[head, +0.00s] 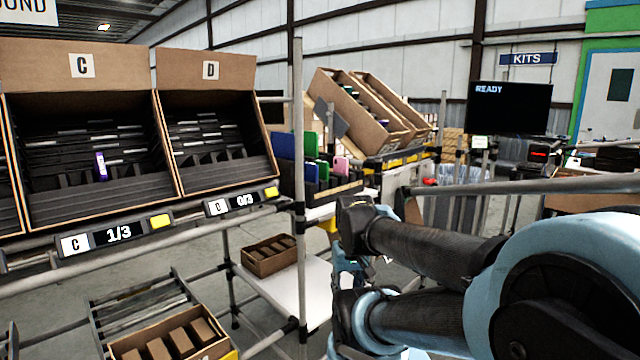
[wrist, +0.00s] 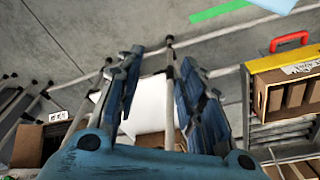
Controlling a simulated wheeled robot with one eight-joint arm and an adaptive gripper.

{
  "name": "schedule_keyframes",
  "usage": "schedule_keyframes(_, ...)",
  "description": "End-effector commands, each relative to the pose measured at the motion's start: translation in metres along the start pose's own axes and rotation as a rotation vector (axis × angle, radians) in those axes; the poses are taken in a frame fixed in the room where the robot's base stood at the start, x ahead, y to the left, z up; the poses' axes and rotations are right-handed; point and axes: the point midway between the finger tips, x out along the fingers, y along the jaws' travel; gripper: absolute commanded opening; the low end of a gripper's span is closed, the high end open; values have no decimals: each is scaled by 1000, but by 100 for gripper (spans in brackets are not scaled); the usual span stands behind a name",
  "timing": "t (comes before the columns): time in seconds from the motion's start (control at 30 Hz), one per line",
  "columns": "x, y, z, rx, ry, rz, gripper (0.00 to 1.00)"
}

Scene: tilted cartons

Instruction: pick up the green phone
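Two upright green items stand in a dark slotted holder (head: 325,188) in the head view, beyond the grey post: a taller green phone-like slab (head: 311,145) and a lower one (head: 323,169) beside it. I cannot tell which is the green phone. A blue slab (head: 285,146) stands to their left and a pink one (head: 342,165) to their right. My gripper (wrist: 159,62) is open in the wrist view, its fingers apart with nothing held. It points down over the floor and a white shelf. No green phone shows in the wrist view.
Tilted cartons C (head: 85,72) and D (head: 208,72) fill the left; C holds a purple item (head: 101,166). A small brown box (head: 268,262) sits on the lower white shelf (head: 290,292).

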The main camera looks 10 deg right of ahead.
Motion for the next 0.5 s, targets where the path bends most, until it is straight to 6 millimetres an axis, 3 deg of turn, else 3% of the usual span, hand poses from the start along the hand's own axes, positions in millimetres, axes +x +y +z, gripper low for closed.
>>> schedule_keyframes(0.13, -8, 0, 5, -2, 11, -1, 36)
schedule_keyframes(0.23, -21, -1, -6, -17, 14, -7, 36)
schedule_keyframes(0.37, -55, -2, -41, -57, 21, -25, 36)
schedule_keyframes(0.5, -103, -3, -94, -124, 35, -51, 36)
